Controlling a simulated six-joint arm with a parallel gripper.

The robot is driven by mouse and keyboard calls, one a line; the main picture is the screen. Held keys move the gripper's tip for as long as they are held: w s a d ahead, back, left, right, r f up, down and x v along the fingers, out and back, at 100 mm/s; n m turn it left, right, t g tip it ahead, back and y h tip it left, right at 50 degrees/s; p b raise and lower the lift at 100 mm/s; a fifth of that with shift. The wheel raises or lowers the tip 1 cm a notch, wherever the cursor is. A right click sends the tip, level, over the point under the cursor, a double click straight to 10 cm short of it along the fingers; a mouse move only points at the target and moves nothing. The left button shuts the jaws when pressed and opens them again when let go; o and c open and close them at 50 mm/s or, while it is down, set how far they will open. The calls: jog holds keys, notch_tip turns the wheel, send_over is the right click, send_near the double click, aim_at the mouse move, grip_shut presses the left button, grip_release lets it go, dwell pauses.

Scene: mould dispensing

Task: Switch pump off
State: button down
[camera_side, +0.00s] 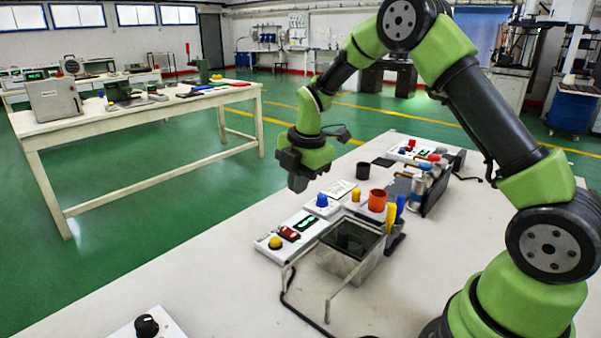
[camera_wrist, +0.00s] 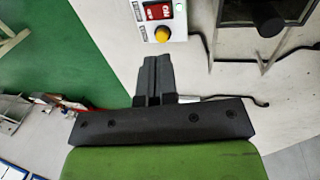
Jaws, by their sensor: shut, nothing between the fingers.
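A white control panel (camera_side: 264,245) lies at the near middle of the table, with a yellow knob (camera_side: 275,243), a red switch (camera_side: 289,233) and a green display (camera_side: 304,224). In the wrist view, the red switch (camera_wrist: 157,10) and yellow knob (camera_wrist: 162,34) are at the top, beyond my fingertips. I cannot tell which control belongs to the pump or read the switch position. My gripper (camera_side: 298,186) hangs above the table by the panel's far end, apart from it. In the wrist view, my gripper's fingers (camera_wrist: 153,62) are together and empty.
A metal tank (camera_side: 340,262) with a dark top and wire frame stands right of the panel. Another panel (camera_side: 410,152) lies farther back.

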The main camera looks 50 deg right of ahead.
jog(key=shift+s+r, duration=0.25)
jog(key=shift+r, duration=0.95)
